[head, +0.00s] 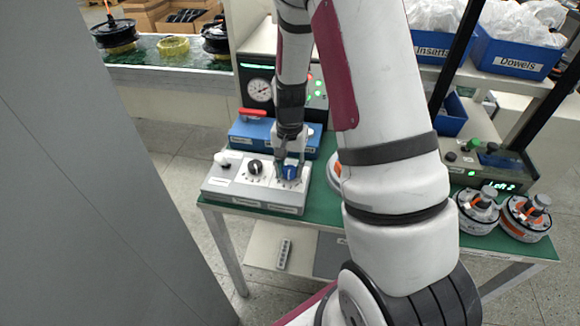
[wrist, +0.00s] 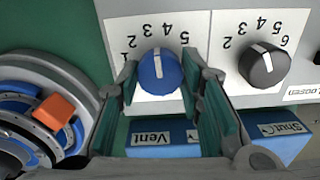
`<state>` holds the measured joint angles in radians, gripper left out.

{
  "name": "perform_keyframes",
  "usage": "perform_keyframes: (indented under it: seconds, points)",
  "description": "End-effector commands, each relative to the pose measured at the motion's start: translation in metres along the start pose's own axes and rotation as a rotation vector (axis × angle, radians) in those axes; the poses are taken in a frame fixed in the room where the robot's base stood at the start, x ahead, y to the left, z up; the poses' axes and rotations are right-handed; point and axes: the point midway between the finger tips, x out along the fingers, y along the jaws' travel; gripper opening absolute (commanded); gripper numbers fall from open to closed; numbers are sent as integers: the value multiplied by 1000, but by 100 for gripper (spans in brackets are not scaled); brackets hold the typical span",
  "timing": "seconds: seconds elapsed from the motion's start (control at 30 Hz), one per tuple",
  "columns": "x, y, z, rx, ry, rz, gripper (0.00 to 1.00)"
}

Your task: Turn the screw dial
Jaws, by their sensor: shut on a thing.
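A blue screw dial (head: 291,170) sits at the right end of a grey control box (head: 225,190) on the green bench. In the wrist view the blue dial (wrist: 158,73) has a white pointer line aimed up, roughly towards the 3 on its printed scale. My gripper (head: 288,163) reaches down to it from above. In the wrist view my gripper (wrist: 159,68) has one finger on each side of the dial, shut on it. A black dial (head: 255,167) stands to its left; it also shows in the wrist view (wrist: 264,65).
A blue box (head: 250,135) with a red handle and a gauge panel (head: 258,90) stand behind the control box. Hub motors (head: 478,210) sit at the bench's right end; another (wrist: 30,130) is beside my fingers. Blue bins (head: 515,55) are at upper right.

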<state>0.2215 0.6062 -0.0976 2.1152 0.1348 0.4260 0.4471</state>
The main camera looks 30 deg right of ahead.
Motion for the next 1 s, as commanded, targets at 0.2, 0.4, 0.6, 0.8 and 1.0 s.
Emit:
perform_keyframes:
  seconds: [0.2, 0.4, 0.6, 0.8, 1.0]
  points:
    - [0, 0, 0, -206, 1, -1, 6]
    - [0, 0, 0, -395, 0, -1, 6]
    - [0, 0, 0, -586, 0, -1, 6]
    - [-1, 0, 0, -775, 1, -1, 6]
    - [-1, 0, 0, -955, 0, -1, 6]
